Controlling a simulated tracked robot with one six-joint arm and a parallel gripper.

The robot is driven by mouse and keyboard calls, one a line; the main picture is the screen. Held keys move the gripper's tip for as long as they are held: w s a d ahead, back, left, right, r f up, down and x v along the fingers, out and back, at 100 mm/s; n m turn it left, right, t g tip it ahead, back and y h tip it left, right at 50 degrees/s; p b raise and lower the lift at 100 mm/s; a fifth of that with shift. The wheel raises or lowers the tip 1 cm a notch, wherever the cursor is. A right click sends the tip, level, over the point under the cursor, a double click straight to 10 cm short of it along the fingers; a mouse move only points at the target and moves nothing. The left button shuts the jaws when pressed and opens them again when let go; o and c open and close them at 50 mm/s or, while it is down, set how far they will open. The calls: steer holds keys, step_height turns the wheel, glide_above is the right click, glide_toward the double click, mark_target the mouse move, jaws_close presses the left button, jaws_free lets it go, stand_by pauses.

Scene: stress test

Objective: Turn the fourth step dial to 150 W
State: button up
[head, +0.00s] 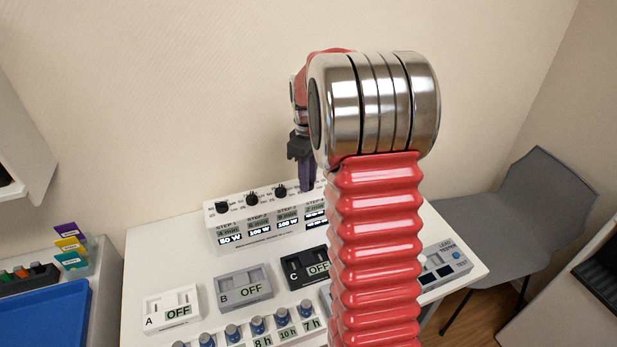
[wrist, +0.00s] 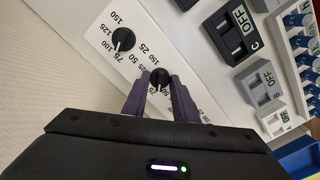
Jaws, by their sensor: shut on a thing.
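The step panel (head: 262,222) is a white box on the table with black dials in a row and small displays under them. The first (head: 221,207), second (head: 251,198) and third (head: 280,191) dials show in the head view. My gripper (head: 306,185) is at the fourth position, just right of the third dial, and hides that dial there. In the wrist view my gripper (wrist: 159,81) is shut on a black dial (wrist: 159,75), with a purple finger on each side. Another dial (wrist: 123,40) with printed numbers lies beyond it. The held dial's pointer setting is not readable.
White box A (head: 172,308), grey box B (head: 243,287) and black box C (head: 305,267) stand in front of the panel, each reading OFF. Blue knobs (head: 257,325) line the table's near side. A grey chair (head: 520,220) stands right. My red arm hides the panel's right part.

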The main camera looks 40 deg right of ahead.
steer(key=m, duration=0.4)
steer(key=shift+m, duration=0.3)
steer(key=m, duration=0.3)
steer(key=shift+m, duration=0.3)
steer(key=m, duration=0.4)
steer(key=shift+m, duration=0.3)
steer(key=m, duration=0.3)
steer(key=shift+m, duration=0.3)
steer(key=m, duration=0.7)
steer(key=shift+r, duration=0.1)
steer(key=m, duration=0.7)
steer(key=o, duration=1.1)
